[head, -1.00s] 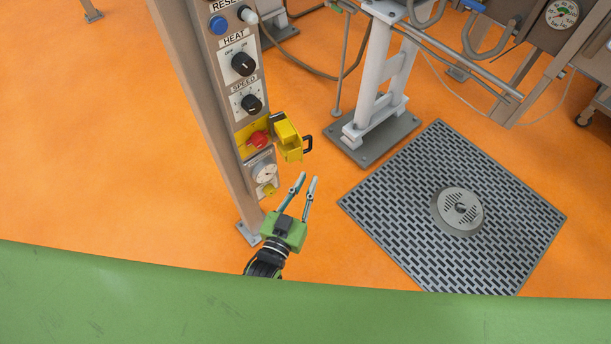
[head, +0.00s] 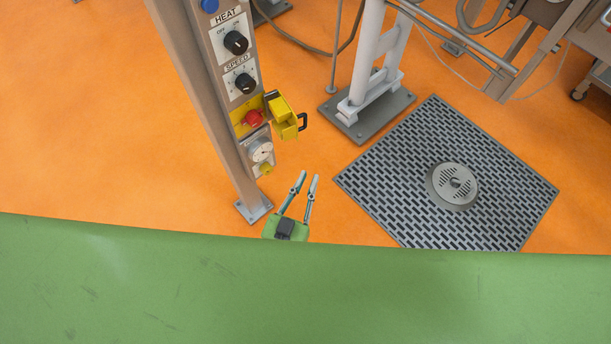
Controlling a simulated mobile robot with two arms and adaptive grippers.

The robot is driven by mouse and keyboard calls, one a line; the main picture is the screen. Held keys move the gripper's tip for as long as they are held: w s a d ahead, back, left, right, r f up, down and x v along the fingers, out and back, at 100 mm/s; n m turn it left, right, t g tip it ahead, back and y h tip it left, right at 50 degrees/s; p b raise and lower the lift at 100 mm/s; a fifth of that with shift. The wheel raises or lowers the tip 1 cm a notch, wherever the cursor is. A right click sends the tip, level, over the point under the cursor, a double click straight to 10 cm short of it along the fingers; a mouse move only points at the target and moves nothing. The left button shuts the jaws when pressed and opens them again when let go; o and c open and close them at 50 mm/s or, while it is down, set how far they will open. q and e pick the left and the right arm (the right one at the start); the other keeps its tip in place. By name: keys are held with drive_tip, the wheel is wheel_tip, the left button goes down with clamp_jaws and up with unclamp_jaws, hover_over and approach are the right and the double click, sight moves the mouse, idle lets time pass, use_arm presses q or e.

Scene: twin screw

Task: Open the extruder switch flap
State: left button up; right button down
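The extruder switch flap (head: 285,116) is a yellow cover with a dark handle on its right end. It stands out to the right of the panel post, swung away from the yellow plate. The red switch (head: 253,118) on that plate is uncovered. My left gripper (head: 308,177) is below the flap and apart from it. Its two fingers are spread with nothing between them, so it is open. My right gripper is not in view.
The panel post (head: 212,110) carries a HEAT knob (head: 235,42), a SPEED knob (head: 245,83) and a round dial (head: 261,151) below the switch. A floor grate (head: 400,175) lies to the right, and a grey machine leg (head: 370,60) stands behind. Orange floor is clear at left.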

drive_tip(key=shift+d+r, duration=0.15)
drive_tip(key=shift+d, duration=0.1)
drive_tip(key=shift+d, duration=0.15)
use_arm(q)
drive_tip(key=v, duration=1.2)
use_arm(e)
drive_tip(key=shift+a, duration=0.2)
